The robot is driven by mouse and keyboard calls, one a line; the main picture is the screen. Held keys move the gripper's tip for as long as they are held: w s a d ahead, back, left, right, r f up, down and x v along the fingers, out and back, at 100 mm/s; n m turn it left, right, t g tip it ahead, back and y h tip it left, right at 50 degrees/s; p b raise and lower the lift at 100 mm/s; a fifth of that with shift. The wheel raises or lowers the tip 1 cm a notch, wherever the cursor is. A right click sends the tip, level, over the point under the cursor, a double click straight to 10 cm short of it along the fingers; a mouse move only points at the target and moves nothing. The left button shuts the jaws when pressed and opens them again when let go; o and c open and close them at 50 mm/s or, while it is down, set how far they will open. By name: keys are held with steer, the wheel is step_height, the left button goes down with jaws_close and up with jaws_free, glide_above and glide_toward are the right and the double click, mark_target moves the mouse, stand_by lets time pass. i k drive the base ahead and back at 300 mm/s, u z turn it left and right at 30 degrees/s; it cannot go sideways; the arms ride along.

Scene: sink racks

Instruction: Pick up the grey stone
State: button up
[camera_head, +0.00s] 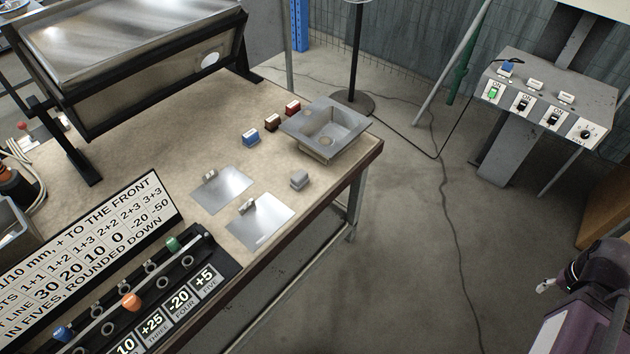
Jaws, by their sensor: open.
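The grey stone (299,180) is a small, rounded grey block. It sits on the beige worktop (262,160), near its right edge and in front of the metal sink tray. Nothing touches it and its top is clear. My gripper (545,286) shows as a dark shape at the lower right edge of the picture, partly cut off. It is open, far to the right of the stone and away from the table. No stone is seen in it.
The sink tray (346,118) stands behind the stone; blue (251,137) and dark red (271,122) blocks stand left of it. Two metal plates (236,183) (268,230) lie left of the stone. A switch box (550,90) stands at right. Open floor separates it from the table.

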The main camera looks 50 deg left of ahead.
mark_target(301, 179)
steer(key=z, duration=0.15)
steer(key=k, duration=1.45)
steer(key=u, duration=1.55)
steer(key=i, duration=0.7)
steer(key=z, duration=0.15)
